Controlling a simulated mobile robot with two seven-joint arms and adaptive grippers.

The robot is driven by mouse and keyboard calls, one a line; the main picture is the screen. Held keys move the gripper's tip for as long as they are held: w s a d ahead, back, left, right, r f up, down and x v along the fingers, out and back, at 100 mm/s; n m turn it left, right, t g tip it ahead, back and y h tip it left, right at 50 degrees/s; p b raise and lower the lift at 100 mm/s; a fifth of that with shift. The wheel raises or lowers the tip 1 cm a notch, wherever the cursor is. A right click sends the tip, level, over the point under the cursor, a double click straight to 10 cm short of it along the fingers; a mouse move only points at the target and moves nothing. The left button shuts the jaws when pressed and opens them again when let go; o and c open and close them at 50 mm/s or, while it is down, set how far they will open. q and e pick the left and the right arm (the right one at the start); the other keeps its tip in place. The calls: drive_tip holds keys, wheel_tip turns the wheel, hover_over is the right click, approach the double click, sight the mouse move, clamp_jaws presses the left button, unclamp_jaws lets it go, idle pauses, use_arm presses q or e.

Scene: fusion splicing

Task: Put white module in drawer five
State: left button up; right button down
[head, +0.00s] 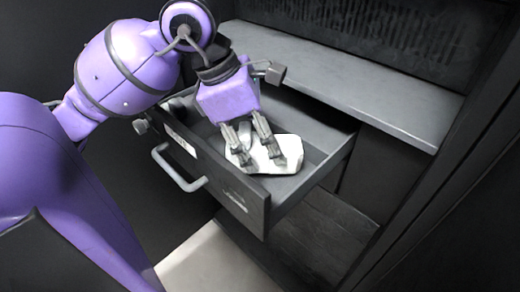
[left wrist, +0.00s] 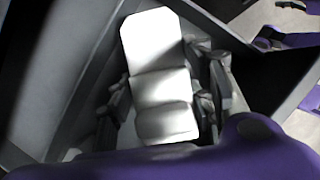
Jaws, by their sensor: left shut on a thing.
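The white module (head: 287,152) is inside the open drawer (head: 300,193), near its front wall. My left gripper (head: 262,160) reaches down into the drawer from above and is shut on the module. In the left wrist view the module (left wrist: 158,75) lies between the two fingers of the left gripper (left wrist: 165,105). I cannot tell whether the module touches the drawer floor. The drawer is pulled out and has a curved handle (head: 180,170) on its front. My right gripper is not in view.
A grey counter (head: 350,85) runs above and behind the drawer. A dark open space (head: 320,235) with a wooden-looking floor lies below. The drawer's side wall (head: 335,155) stands close to the right of the module.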

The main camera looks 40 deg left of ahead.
sight(261, 156)
use_arm(q)
drive_tip(key=shift+f, duration=1.45)
drive_tip(key=shift+f, duration=0.25)
drive_tip(key=o, duration=1.3)
drive_tip(key=shift+o, duration=0.2)
drive_tip(key=shift+r, duration=0.4)
drive_tip(key=v, duration=1.1)
drive_tip(key=shift+s+a+r+p, duration=0.15)
drive_tip(key=shift+r+p, duration=0.15)
drive_tip(key=shift+p, duration=0.05)
